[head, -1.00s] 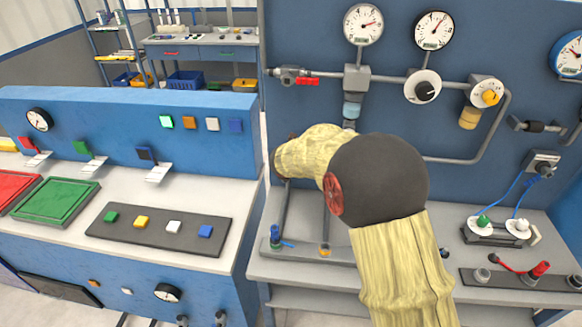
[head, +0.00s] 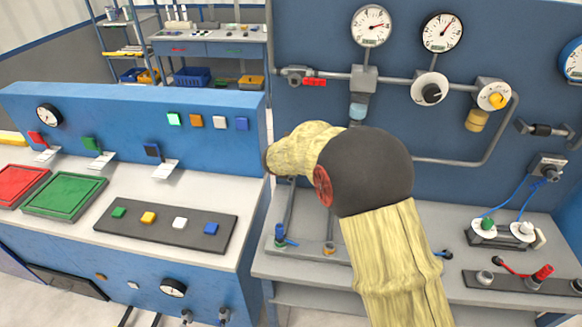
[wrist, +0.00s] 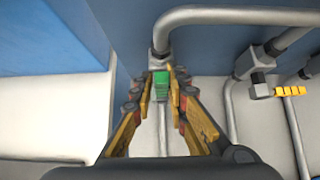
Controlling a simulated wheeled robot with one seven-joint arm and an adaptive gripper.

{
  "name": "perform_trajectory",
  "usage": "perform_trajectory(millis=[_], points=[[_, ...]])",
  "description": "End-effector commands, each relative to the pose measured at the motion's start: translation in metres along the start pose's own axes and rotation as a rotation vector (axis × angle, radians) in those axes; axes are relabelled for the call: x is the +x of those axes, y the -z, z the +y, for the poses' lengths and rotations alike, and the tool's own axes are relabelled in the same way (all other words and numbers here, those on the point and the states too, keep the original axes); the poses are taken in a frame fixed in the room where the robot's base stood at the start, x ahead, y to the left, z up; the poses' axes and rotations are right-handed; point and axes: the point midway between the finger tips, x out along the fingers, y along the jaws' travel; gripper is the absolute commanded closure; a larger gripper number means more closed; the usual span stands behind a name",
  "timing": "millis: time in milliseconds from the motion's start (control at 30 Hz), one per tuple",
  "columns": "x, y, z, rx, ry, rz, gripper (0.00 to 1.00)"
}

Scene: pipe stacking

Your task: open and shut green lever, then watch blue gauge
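A green lever (wrist: 160,82) shows in the wrist view below a grey pipe joint. My gripper (wrist: 161,92) is open, with its orange and black fingers on either side of the lever. Whether either finger touches it is unclear. In the head view my arm hides the gripper and this lever. The blue gauge (head: 572,60) is on the blue wall panel at the right edge of the head view, partly cut off. Its needle is not readable.
A yellow-handled valve (wrist: 290,91) and more pipes stand to the right in the wrist view. White-faced gauges (head: 371,26) hang above.

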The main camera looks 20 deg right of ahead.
Motion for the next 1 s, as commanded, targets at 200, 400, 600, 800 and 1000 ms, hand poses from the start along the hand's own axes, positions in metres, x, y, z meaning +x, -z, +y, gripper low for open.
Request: perform_trajectory(millis=[200, 400, 600, 800, 1000], points=[[0.000, -0.001, -0.001, 0.001, 0.001, -0.001, 0.70], [-0.001, -0.001, -0.001, 0.001, 0.001, -0.002, 0.70], [-0.008, -0.003, 0.000, 0.002, 0.000, -0.004, 0.70], [-0.041, -0.003, 0.001, 0.002, -0.001, -0.004, 0.70], [-0.082, -0.002, 0.001, 0.001, -0.001, -0.004, 0.70]])
